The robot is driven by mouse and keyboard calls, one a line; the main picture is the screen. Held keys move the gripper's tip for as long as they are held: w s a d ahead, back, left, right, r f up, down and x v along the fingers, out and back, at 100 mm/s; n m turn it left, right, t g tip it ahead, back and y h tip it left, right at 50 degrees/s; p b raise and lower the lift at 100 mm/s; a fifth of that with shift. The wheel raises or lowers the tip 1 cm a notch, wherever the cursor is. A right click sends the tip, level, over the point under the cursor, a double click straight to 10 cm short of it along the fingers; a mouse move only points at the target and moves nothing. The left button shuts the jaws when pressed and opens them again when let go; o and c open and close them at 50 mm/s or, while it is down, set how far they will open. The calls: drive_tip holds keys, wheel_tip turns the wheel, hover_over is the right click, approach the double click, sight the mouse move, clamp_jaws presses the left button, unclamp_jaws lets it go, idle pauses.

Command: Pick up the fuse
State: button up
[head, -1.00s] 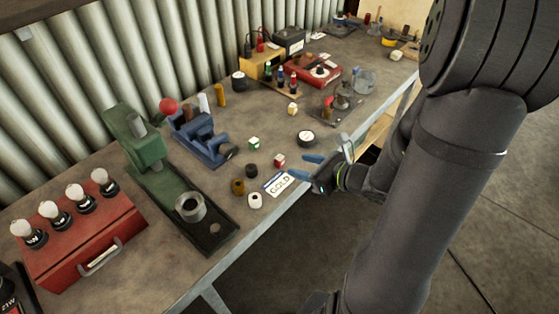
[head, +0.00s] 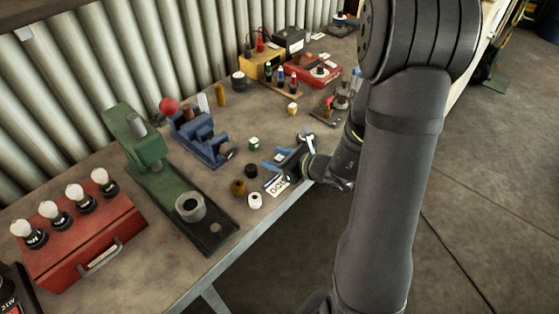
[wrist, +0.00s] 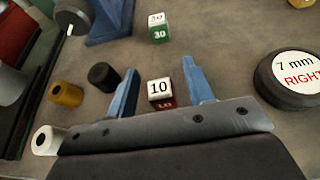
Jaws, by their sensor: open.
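A red one with a white top marked 10 (wrist: 160,89) sits on the bench between my gripper's (wrist: 162,76) two blue fingers in the wrist view, with gaps on both sides. Its near part is cut off by the gripper body. A green one with a white top marked 30 (wrist: 158,30) stands farther off, beyond the fingertips; it also shows in the head view (head: 255,143). In the head view my gripper (head: 270,160) is low over the bench near its front edge, open and empty. The red block is mostly hidden there.
A round container marked 7 mm RIGHT (wrist: 292,80) is to the right. A blue vise (head: 205,147) and green press (head: 140,145) stand behind.

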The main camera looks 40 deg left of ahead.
clamp_jaws()
drive_tip(key=shift+r, duration=0.15)
